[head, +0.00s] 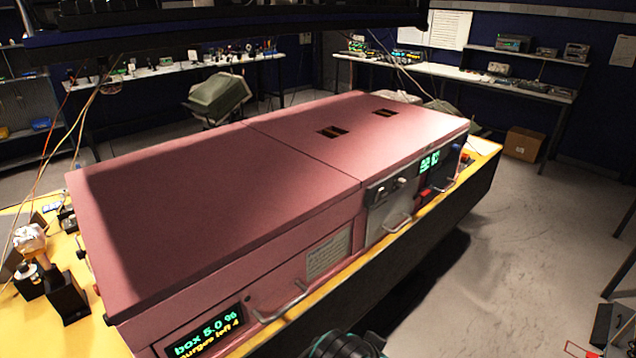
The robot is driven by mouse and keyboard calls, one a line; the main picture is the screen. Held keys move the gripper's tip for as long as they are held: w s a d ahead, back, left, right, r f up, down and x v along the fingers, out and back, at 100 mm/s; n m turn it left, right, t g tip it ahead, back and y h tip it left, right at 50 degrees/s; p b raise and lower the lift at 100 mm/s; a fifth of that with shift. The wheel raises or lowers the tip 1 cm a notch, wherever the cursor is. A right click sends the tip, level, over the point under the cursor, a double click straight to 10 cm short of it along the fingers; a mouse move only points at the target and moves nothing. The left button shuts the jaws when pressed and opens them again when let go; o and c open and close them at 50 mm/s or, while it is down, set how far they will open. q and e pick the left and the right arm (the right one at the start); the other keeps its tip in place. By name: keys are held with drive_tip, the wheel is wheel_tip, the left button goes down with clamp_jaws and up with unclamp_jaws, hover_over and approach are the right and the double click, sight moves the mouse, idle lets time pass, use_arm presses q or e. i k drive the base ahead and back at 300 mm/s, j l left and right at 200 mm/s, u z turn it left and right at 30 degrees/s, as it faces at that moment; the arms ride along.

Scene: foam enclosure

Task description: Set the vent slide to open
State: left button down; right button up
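A long pink foam box (210,190) stands on a yellow-topped bench. I cannot tell for certain which part is the vent slide. A grey front panel (390,208) carries a small slide-like fitting (388,187) in a dark slot near its top; its setting is too small to read. Two dark slotted openings, a nearer one (333,132) and a farther one (385,112), sit in the right part of the lid. A dark rounded part with a green ring at the bottom edge appears to be mine. No gripper fingers show.
Metal handles (283,302) stick out from the front. A second green display (430,162) is at the right end. Small items (30,240) crowd the bench's left end.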

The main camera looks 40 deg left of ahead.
sight(81, 253)
drive_tip(key=k+z, duration=0.3)
drive_tip(key=k+u, duration=0.1)
drive_tip(key=k, duration=0.65)
drive_tip(key=k+z, duration=0.25)
drive_tip(key=z, duration=0.2)
drive_tip(key=k+l+z, duration=0.1)
drive_tip(key=k+z, duration=0.2)
drive_tip(key=z, duration=0.2)
drive_tip(key=k+z, duration=0.1)
drive_tip(key=z, duration=0.15)
drive_tip(key=k+z, duration=0.15)
drive_tip(key=z, duration=0.15)
drive_tip(key=u, duration=0.4)
drive_tip(key=k+j+u, duration=0.1)
drive_tip(key=u, duration=0.35)
drive_tip(key=j+u, duration=0.1)
drive_tip(key=u, duration=0.3)
drive_tip(key=j+u, duration=0.1)
drive_tip(key=u, duration=0.35)
drive_tip(key=j+u, duration=0.1)
drive_tip(key=u, duration=0.3)
drive_tip(key=j+u, duration=0.1)
drive_tip(key=u, duration=0.35)
